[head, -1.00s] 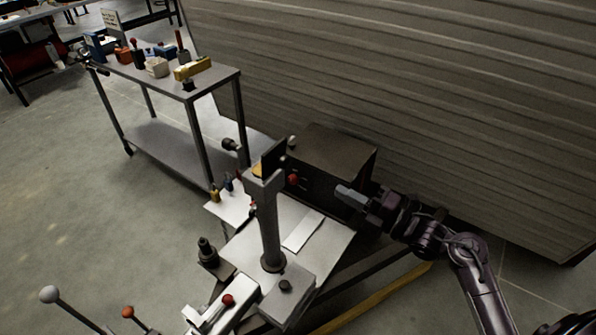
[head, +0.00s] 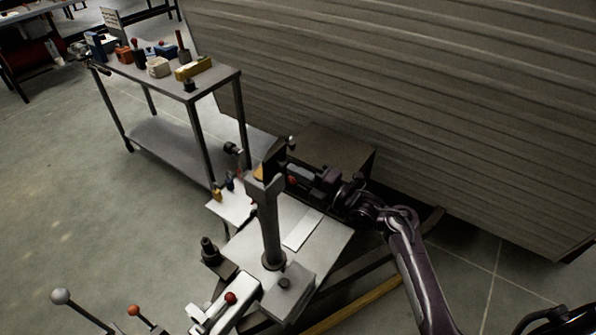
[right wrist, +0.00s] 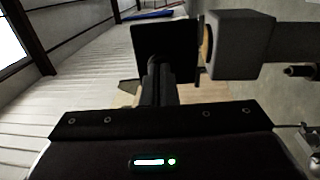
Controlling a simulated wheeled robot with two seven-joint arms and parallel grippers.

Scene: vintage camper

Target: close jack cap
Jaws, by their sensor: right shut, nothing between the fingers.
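The jack is a grey post (head: 269,230) standing on a pale metal tongue plate, with a square head (head: 264,185) at its top. A dark flat flap, the jack cap (head: 274,158), stands raised at the head, so it is open. In the right wrist view the cap is a black square plate (right wrist: 165,40) beside the grey post head (right wrist: 238,45). My right gripper (head: 288,170) is shut and empty, its fingertips close to the right side of the cap. The wrist view shows the fingers (right wrist: 157,72) overlapping the plate; I cannot tell whether they touch. My left gripper is out of view.
A dark box (head: 335,150) stands behind the right gripper, against the ribbed camper wall (head: 400,90). A metal cart (head: 150,75) with several small items is at upper left. Ball-topped levers (head: 60,296) stand at lower left. Open floor lies left.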

